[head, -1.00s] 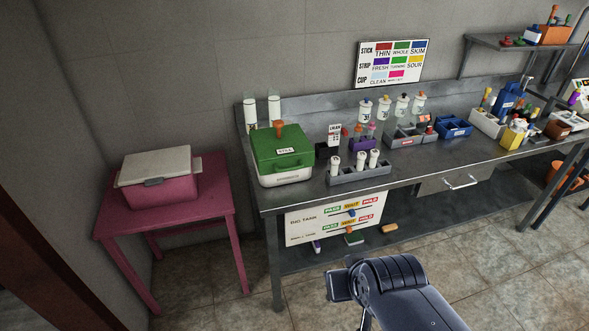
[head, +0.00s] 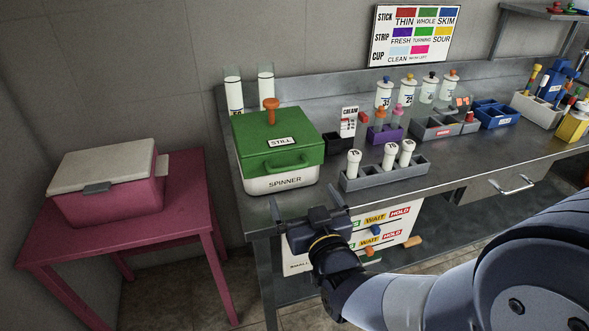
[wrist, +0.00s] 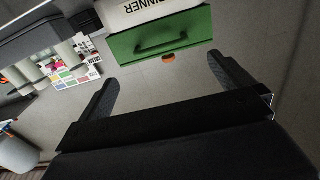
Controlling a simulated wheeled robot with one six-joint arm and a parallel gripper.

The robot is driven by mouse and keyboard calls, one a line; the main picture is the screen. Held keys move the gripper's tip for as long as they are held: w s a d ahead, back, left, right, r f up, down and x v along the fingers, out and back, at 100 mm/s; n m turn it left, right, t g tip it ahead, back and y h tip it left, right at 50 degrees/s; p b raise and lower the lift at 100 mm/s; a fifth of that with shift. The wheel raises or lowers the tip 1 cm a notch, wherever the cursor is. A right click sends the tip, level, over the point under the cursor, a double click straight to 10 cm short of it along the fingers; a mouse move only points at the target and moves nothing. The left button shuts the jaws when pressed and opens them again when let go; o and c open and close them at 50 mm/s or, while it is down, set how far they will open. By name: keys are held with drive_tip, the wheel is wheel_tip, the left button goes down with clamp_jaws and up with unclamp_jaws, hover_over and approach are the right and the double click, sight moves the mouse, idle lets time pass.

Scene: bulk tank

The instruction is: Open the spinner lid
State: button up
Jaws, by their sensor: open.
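The spinner (head: 283,183) is a white box with a green lid (head: 262,143) on the left end of the steel bench. The lid is down. It has a green handle on its front face, an orange knob (head: 270,106) on top and a "STILL" label. My gripper (head: 308,200) is open and empty, in front of the spinner and a little to its lower right, apart from it. In the wrist view, the green lid (wrist: 192,38) and its handle show upside down beyond my open fingers (wrist: 164,88).
A grey rack (head: 385,178) with white-capped tubes stands right of the spinner, close to my gripper. A dark block and a "CREAM" card (head: 349,121) stand behind it. A pink table (head: 175,215) with a pink cooler (head: 112,200) is at left. A sign board hangs under the bench.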

sight(290, 170)
drive_tip(key=p+x, duration=0.1)
drive_tip(key=x, duration=0.9)
drive_tip(key=shift+w+a, duration=0.1)
drive_tip(key=shift+w, duration=0.25)
drive_tip(key=c, duration=1.1)
